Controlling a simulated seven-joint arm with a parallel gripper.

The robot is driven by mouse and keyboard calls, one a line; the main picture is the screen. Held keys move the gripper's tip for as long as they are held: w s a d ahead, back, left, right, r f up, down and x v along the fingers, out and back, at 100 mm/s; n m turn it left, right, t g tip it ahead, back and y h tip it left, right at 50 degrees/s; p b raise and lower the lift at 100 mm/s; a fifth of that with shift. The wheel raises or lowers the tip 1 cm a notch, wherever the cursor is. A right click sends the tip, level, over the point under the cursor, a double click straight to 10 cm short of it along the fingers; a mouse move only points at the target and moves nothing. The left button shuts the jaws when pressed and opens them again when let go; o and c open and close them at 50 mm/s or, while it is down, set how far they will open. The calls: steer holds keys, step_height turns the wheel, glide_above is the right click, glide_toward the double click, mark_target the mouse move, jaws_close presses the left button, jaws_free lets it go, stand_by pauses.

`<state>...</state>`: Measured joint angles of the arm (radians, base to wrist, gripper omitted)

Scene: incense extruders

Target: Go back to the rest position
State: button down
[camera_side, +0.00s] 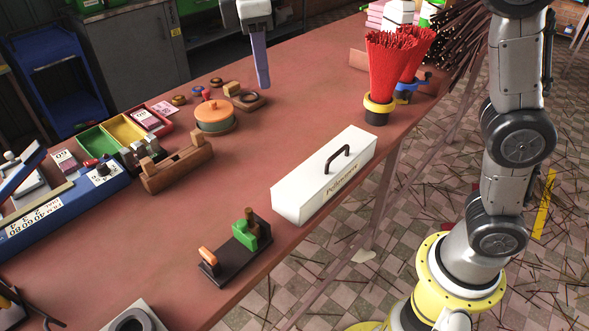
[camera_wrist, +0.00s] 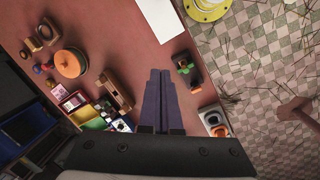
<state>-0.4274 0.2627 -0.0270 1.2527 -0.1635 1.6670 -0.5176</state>
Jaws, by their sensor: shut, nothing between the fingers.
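My gripper (camera_side: 263,84) hangs above the far part of the reddish-brown table (camera_side: 300,112) in the side view, its long purple fingers pointing down. In the wrist view the two fingers of my gripper (camera_wrist: 160,73) lie side by side, shut, with nothing held between them. The fingertips are apart from the objects around them.
A white lidded box (camera_side: 318,185) with a black handle sits near the table's right edge. Red incense bundles (camera_side: 388,68) stand beyond it. An orange-topped round container (camera_side: 214,115), a wooden block (camera_side: 176,168) and a green-and-black device (camera_side: 236,249) stand on the table. Its middle is clear.

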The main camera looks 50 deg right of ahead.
steer(key=s+d+m+t+y, duration=0.1)
steer(key=s+d+m+t, duration=0.3)
steer(key=s+d, duration=0.95)
steer(key=s+f+m+t, duration=0.1)
steer(key=s+f+m, duration=0.5)
steer(key=f, duration=0.5)
steer(key=shift+s+f+m+y, duration=0.3)
steer(key=shift+s+y, duration=0.1)
steer(key=shift+s, duration=0.7)
steer(key=shift+r, duration=0.1)
